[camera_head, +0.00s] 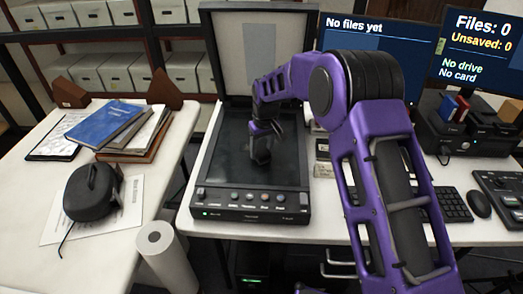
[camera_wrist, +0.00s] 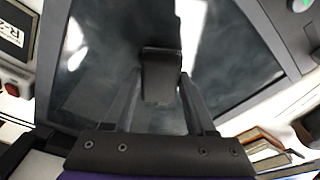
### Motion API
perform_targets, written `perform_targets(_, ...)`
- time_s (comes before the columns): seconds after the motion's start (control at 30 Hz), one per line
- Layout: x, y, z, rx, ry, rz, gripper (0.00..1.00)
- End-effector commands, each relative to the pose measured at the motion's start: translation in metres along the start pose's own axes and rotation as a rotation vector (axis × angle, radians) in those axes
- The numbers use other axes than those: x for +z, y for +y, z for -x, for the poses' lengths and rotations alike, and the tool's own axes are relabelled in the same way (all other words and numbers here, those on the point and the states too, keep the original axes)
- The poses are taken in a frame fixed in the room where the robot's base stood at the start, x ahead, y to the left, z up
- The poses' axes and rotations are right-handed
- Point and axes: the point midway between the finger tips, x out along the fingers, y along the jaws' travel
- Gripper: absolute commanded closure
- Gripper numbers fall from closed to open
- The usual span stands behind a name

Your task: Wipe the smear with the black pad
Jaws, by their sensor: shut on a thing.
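My gripper (camera_head: 263,132) is shut on the black pad (camera_wrist: 161,75), which sits between its two fingers. The pad is over the dark glass (camera_head: 225,160) of a flatbed scanner, right of the glass's middle in the head view. It looks at or very near the glass; I cannot tell whether it touches. In the wrist view the glass (camera_wrist: 225,75) shows cloudy pale patches and bright streaks. I cannot tell which are smear and which are reflections. The pad and fingers hide part of the glass.
The scanner's lid (camera_head: 262,55) stands open behind the glass. Its front button panel (camera_head: 250,198) has a green light. A left table holds books (camera_head: 105,125) and a black device (camera_head: 92,192). A keyboard (camera_head: 452,204) and screens (camera_head: 375,62) are at right.

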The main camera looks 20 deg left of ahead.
Motion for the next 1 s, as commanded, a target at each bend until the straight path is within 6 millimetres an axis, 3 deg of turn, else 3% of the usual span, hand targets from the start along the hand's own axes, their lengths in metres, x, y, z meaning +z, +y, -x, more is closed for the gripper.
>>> perform_targets(0.43,-0.008,0.000,0.048,0.001,0.001,0.000,1.00)
perform_targets(0.83,-0.008,0.000,0.052,0.000,0.001,0.000,1.00)
perform_targets(1.0,-0.010,0.000,0.064,0.001,0.002,0.000,1.00)
